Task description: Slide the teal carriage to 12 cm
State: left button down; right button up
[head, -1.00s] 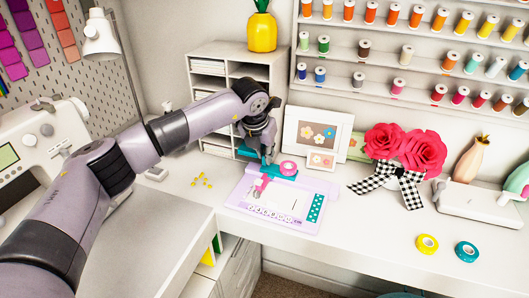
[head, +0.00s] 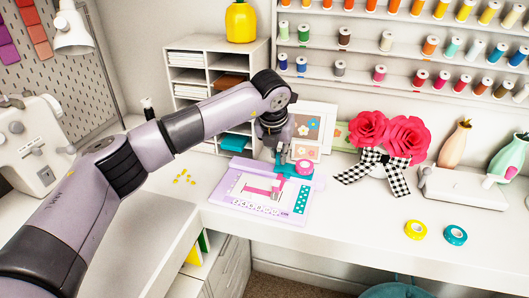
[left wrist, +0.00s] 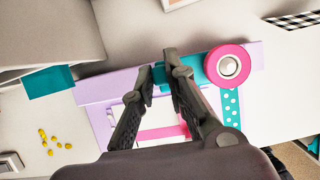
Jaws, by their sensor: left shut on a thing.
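The teal carriage (head: 291,170) with a round pink knob (head: 304,167) sits at the back edge of a lavender board (head: 226,190), toward the board's right end. In the left wrist view the carriage (left wrist: 200,70) reaches from the fingertips to the pink knob (left wrist: 229,66). My left gripper (head: 280,172) comes down from above, left of the knob, and is shut on the carriage; its fingers (left wrist: 158,72) show in the left wrist view. A pink strip (left wrist: 164,132) lies across the board below the fingers. Scale marks are too small to read. My right gripper is out of view.
Small yellow pieces (head: 184,178) lie left of the board. A framed flower card (head: 311,128) and a shelf unit (head: 207,101) stand behind it. Red paper flowers (head: 388,140) are to the right. Yellow (head: 415,229) and teal (head: 455,235) tape rolls lie front right.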

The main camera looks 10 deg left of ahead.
pick_arm(q)
jog(key=shift+a+r, duration=0.1)
jog(key=c, duration=2)
grip_release()
jog(key=shift+o, duration=0.6)
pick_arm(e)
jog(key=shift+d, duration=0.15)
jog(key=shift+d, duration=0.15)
pick_arm(q)
jog(key=v, duration=1.2)
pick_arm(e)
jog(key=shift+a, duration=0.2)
pick_arm(q)
jog(key=shift+s, duration=0.1)
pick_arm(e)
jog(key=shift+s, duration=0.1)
